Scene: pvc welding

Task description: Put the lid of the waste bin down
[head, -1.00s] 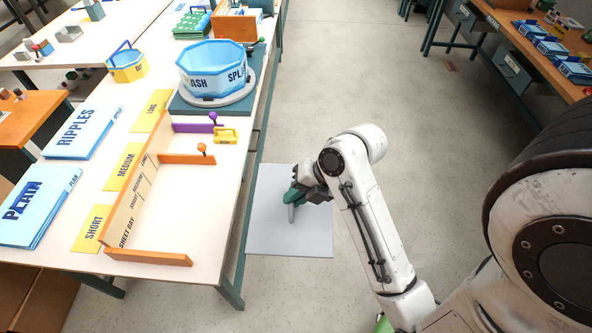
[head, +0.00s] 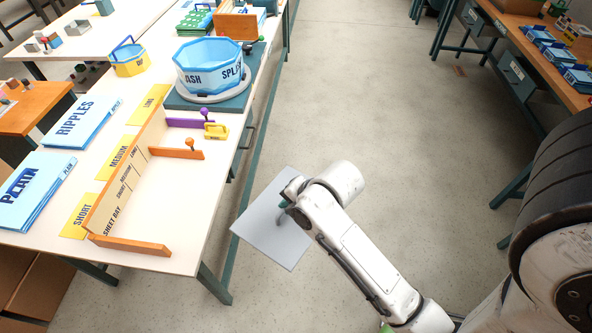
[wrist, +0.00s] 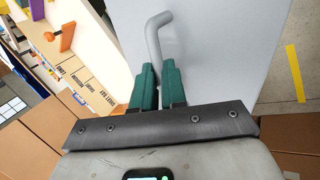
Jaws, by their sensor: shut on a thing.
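The lid is a flat, light grey square panel (head: 282,248) in the head view, held beside the long table's front side, above the floor. It also fills much of the wrist view (wrist: 222,55). Its bent grey handle (wrist: 156,35) rises between the green fingers of my gripper (wrist: 157,78). My gripper (head: 284,206) is shut on this handle, with the arm partly covering the panel in the head view. I cannot make out the waste bin in either view.
The long white table (head: 190,225) stands left of the lid, with an orange-edged sheet bay (head: 130,245) and a blue octagonal tub (head: 210,72) on it. The floor (head: 400,160) to the right is open. Brown boxes (head: 35,290) sit at lower left.

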